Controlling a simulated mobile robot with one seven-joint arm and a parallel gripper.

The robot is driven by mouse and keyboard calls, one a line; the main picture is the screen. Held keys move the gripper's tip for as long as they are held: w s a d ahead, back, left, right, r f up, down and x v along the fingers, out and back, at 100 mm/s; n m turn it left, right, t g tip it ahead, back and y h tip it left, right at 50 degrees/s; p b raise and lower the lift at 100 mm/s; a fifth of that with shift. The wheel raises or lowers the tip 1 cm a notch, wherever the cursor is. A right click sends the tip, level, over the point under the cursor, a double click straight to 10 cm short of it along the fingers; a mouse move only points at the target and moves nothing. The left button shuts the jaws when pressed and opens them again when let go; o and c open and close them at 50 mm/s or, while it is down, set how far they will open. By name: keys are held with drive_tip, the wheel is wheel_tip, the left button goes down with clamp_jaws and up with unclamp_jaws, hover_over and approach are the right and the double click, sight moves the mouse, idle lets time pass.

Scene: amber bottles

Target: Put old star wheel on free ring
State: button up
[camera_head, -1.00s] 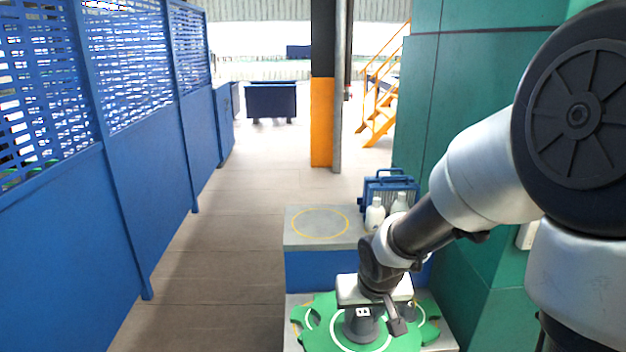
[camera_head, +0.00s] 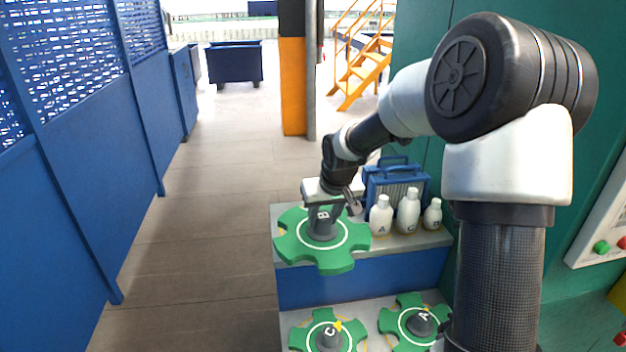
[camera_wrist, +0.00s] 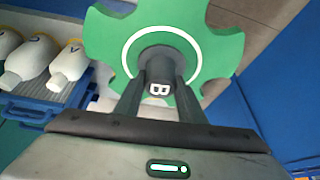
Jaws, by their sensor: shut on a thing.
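My gripper (camera_head: 322,210) is shut on the hub of a green star wheel marked B (camera_head: 350,240), a flat toothed disc with a white circle. The wheel also shows large in the wrist view (camera_wrist: 215,50), its dark hub between my fingers (camera_wrist: 158,98). The wheel is over the left part of the upper grey bench top (camera_head: 400,248) and overhangs its front edge. I cannot tell whether it touches. No yellow ring shows on the top now; the wheel covers that spot. Green wheels marked C (camera_head: 303,338) and A (camera_head: 392,322) sit on the lower level.
White bottles (camera_head: 381,218) and a blue case (camera_head: 397,180) stand on the bench close right of the held wheel. A yellow star mark (camera_head: 338,326) is on wheel C. A blue fence (camera_head: 90,200) runs along the left; the floor (camera_head: 215,220) between is clear.

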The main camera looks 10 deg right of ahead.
drive_tip(key=w+n+p, duration=0.2)
drive_tip(key=w, duration=1.5)
drive_tip(key=shift+y, duration=0.3)
drive_tip(key=shift+s+d+f+b, duration=0.1)
drive_tip(key=shift+f+b, duration=0.9)
drive_tip(key=shift+f, duration=1.25)
drive_tip(key=shift+s+d+f+b, duration=0.1)
drive_tip(key=shift+f+b, duration=0.9)
drive_tip(key=shift+f, duration=1.2)
drive_tip(key=shift+f+b, duration=0.4)
drive_tip(key=shift+b, duration=0.15)
